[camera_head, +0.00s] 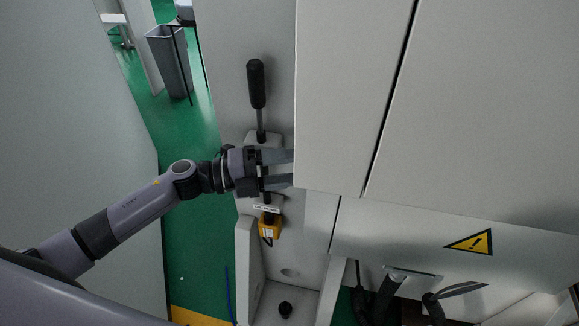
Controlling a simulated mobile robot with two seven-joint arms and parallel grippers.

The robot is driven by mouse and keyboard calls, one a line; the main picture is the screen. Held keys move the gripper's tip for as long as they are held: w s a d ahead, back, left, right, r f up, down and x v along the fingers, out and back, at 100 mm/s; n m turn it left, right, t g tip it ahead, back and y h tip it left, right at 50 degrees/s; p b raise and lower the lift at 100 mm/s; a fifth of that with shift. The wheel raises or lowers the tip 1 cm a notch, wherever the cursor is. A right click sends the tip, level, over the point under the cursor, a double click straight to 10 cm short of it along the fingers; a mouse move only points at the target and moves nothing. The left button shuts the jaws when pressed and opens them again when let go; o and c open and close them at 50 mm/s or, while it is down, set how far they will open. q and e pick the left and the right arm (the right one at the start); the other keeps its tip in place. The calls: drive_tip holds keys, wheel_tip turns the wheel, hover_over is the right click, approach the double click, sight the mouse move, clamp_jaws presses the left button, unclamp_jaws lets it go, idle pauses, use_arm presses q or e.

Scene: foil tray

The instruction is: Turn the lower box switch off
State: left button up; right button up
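A black-handled lever (257,85) stands upright on a pale mount on the narrow grey panel, left of the large cabinet. Below it is a small yellow box (269,226) with a dark part on it and a white label above. I cannot tell for sure which of these is the lower box switch. My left gripper (285,169) is between the lever and the yellow box, pointing right. Its two grey fingers are apart with a gap between them, and their tips reach the cabinet edge, which may hide them. I see nothing held. My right gripper is not in view.
The large pale cabinet (460,110) fills the right side and stands close to my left fingertips. A yellow warning sign (470,242) is on its lower part. A grey bin (171,62) stands on green floor behind.

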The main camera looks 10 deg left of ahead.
use_arm(q)
drive_tip(key=b+v, duration=0.1)
drive_tip(key=v, duration=0.5)
drive_tip(key=shift+a, duration=0.2)
drive_tip(key=shift+s, duration=0.1)
